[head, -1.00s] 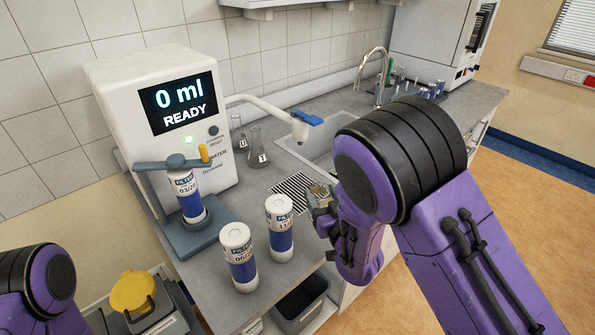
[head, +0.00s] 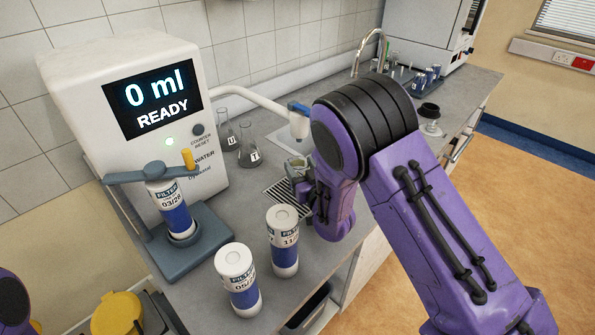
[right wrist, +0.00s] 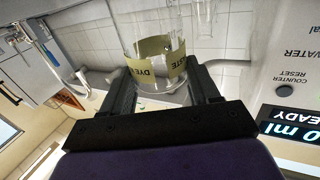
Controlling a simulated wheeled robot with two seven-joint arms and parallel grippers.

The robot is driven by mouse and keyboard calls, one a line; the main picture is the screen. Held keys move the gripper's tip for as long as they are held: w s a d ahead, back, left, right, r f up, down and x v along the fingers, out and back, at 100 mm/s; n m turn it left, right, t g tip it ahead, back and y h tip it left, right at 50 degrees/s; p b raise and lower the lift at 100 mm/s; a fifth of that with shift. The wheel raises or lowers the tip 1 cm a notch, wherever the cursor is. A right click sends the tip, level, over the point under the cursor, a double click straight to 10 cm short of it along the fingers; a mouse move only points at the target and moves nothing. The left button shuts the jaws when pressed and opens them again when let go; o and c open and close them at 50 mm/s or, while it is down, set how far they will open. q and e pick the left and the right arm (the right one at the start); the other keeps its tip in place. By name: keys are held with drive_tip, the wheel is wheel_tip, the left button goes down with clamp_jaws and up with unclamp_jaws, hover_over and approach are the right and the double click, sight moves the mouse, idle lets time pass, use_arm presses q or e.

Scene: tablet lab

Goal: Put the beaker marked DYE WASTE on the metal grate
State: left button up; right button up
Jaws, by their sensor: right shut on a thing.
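The DYE WASTE beaker (right wrist: 155,48) is clear glass with a yellowish label and shows between my right gripper's fingers in the right wrist view. My right gripper (right wrist: 163,82) is shut on it. In the head view the beaker (head: 296,165) is small and partly covered by my right gripper (head: 301,180) and forearm. It appears at the far edge of the metal grate (head: 282,200), under the dispenser spout; I cannot tell whether it touches the grate. My left gripper is out of view.
The water dispenser (head: 75,95) reads 0 ml READY and holds a filter cartridge. Two loose filter cartridges (head: 237,277) (head: 283,243) stand in front of the grate. Two flasks (head: 250,150) (head: 226,135) stand behind it. The spout (head: 298,122) hangs close above the beaker.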

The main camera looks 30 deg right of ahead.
drive_tip(key=shift+s+a+r, duration=0.1)
drive_tip(key=shift+s, duration=0.15)
drive_tip(key=shift+w+f+b, duration=0.1)
drive_tip(key=shift+f+b, duration=0.2)
drive_tip(key=shift+b, duration=0.1)
drive_tip(key=shift+a, duration=0.1)
drive_tip(key=o, duration=1.1)
drive_tip(key=shift+s+f, duration=0.2)
drive_tip(key=shift+f, duration=0.05)
drive_tip(key=shift+r, duration=0.1)
drive_tip(key=shift+r+p, duration=0.4)
drive_tip(key=shift+s+a+r+b, duration=0.1)
drive_tip(key=shift+s+a, duration=0.05)
drive_tip(key=shift+s, duration=1.8)
drive_tip(key=shift+s+a+r+b, duration=0.1)
drive_tip(key=shift+s+b, duration=0.05)
drive_tip(key=shift+s, duration=1.75)
drive_tip(key=shift+s+a+r+b, duration=0.1)
drive_tip(key=shift+s+a, duration=0.05)
drive_tip(key=shift+s, duration=1.8)
